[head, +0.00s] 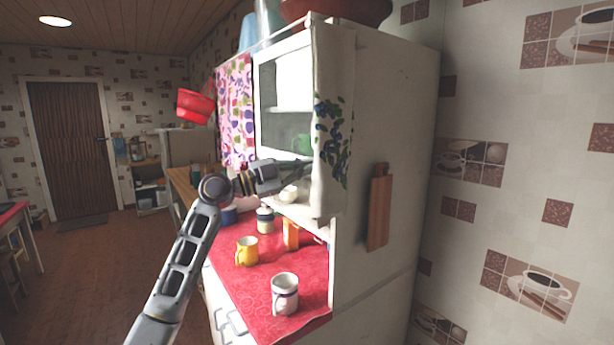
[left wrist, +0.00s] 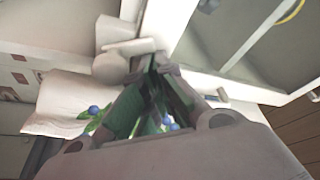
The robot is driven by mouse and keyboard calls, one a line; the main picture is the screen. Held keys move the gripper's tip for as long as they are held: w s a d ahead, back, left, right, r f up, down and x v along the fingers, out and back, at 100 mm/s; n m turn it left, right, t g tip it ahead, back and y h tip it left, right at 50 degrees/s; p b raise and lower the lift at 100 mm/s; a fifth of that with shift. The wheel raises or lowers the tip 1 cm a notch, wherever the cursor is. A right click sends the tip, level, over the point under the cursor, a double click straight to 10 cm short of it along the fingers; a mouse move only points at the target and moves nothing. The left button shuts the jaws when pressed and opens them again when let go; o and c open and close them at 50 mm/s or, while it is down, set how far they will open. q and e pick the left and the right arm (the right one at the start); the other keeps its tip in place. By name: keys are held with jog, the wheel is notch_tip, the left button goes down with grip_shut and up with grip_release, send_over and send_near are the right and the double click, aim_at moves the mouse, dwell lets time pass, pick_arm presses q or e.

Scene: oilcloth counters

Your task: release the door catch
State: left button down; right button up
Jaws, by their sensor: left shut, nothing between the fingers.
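My left gripper (head: 298,166) reaches in from the left to the lower front of the white cupboard (head: 392,120), level with the bottom of its upper part. In the left wrist view its fingers (left wrist: 156,66) are closed together with nothing between them. Their tips are close to a pale rounded fitting (left wrist: 112,68) with a small block (left wrist: 115,30) beside it, which looks like the door catch; whether they touch I cannot tell. A pale-framed cupboard door or opening (head: 284,47) is above the gripper. In the head view the gripper hides the catch area. My right gripper is out of view.
A patterned cloth (head: 331,80) hangs at the cupboard's front corner, close to the gripper. Below, a red oilcloth counter (head: 255,295) holds a yellow mug (head: 247,251), a white mug (head: 285,294) and a jar (head: 265,220). A wooden board (head: 378,208) hangs on the cupboard side.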

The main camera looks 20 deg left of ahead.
pick_arm(q)
jog(key=shift+w+a+f+n+t+b, duration=0.1)
jog(key=shift+w+a+n+t+b, duration=0.15)
jog(key=shift+n+b, duration=0.3)
jog(key=shift+w+a+n+t+b, duration=0.1)
jog(key=shift+n+t+b, duration=0.25)
jog(key=shift+n, duration=0.4)
jog(key=shift+w+a+n+b, duration=0.15)
jog(key=shift+n+b, duration=0.2)
jog(key=shift+n, duration=0.35)
jog(key=shift+w+a+f+n+t+b, duration=0.1)
jog(key=shift+a+n+t+b, duration=0.15)
jog(key=shift+n+t, duration=0.5)
jog(key=n, duration=0.2)
jog(key=n+t+y, duration=0.1)
jog(key=n, duration=0.1)
jog(key=w+a+n+t+y+b, duration=0.1)
jog(key=n, duration=0.1)
jog(key=shift+f, duration=0.35)
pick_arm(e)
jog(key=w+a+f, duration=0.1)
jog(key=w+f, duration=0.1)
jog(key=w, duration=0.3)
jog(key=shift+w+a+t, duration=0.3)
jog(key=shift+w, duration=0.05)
